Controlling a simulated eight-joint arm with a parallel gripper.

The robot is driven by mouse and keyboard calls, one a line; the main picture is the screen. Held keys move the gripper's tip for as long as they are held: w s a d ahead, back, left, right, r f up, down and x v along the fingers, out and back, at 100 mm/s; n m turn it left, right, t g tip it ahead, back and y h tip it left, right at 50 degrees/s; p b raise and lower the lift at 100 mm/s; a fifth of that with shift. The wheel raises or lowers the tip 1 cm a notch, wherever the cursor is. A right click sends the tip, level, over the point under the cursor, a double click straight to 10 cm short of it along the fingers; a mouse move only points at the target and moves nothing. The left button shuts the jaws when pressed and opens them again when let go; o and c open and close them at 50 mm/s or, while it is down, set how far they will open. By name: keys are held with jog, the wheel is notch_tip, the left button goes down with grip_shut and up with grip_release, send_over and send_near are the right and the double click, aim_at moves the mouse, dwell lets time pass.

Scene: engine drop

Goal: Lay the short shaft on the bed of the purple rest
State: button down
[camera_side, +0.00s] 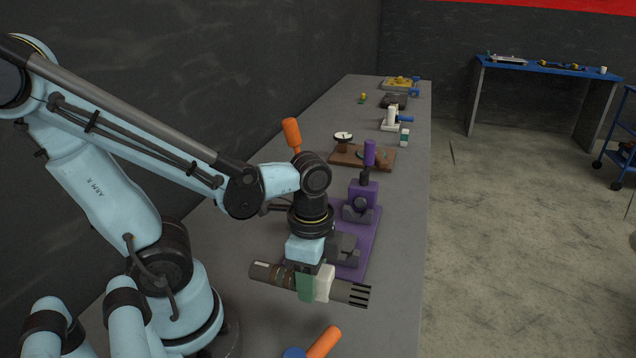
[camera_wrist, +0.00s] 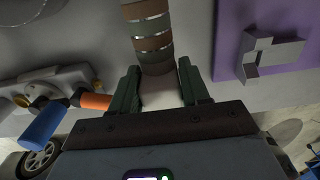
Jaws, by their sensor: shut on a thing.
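The short shaft (camera_side: 273,274) is a dark cylinder with brown and green bands, a white section and a slotted right end. My gripper (camera_side: 314,287) is shut around it, and the shaft lies crosswise, nearly level, in the side view. In the wrist view, the banded shaft (camera_wrist: 150,38) runs up from between the green fingers of my gripper (camera_wrist: 160,88). The purple rest (camera_side: 366,238) is just behind the shaft, with grey notched blocks on its base. My wrist hides part of it. Its purple base (camera_wrist: 229,60) and one grey block (camera_wrist: 268,58) are right of the shaft in the wrist view.
An orange-handled tool (camera_side: 324,342) lies at the near edge. Beyond the rest stand a brown board (camera_side: 380,162), an orange handle (camera_side: 291,135) and a white fixture (camera_side: 391,121). In the wrist view, a grey metal part (camera_wrist: 75,76) lies left. Bare bench (camera_side: 400,260) borders the rest's right side.

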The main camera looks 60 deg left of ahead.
jog(key=shift+r, duration=2.3)
jog(key=shift+w+a+r, duration=0.1)
jog(key=shift+w+r, duration=0.1)
jog(key=shift+r, duration=0.1)
jog(key=w+a+r+m, duration=0.2)
jog(key=w+a+m, duration=0.2)
jog(key=w+m, duration=0.4)
jog(key=m, duration=1)
send_over(349, 238)
jog(key=shift+f, duration=0.15)
jog(key=shift+f, duration=3.9)
jog(key=shift+f, duration=0.65)
